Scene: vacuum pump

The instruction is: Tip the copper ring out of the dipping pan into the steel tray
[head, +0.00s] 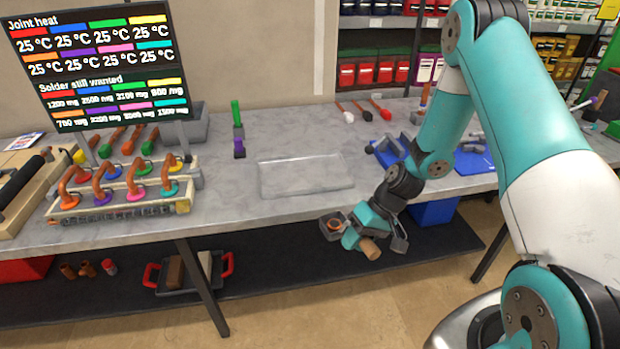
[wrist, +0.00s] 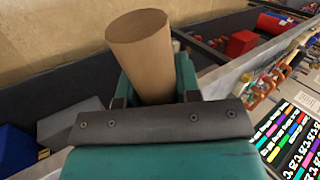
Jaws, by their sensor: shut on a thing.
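My gripper (head: 356,234) is shut on the wooden handle (head: 371,248) of the dipping pan and holds it in front of the table's front edge. The small grey dipping pan (head: 326,235) points left from the jaws, and the copper ring (head: 334,225) shows inside it. The pan looks about level. The steel tray (head: 305,190) is a shallow, pale tray lying flat on the table, up and left of the pan; it looks empty. In the wrist view the handle (wrist: 140,50) stands between the jaws; the pan and ring cannot be made out there.
A rack with several coloured loops (head: 120,200) stands at the table's left, below a display board (head: 95,65). Blue fixtures (head: 475,162) are at right. A dark lower shelf (head: 270,280) runs underneath.

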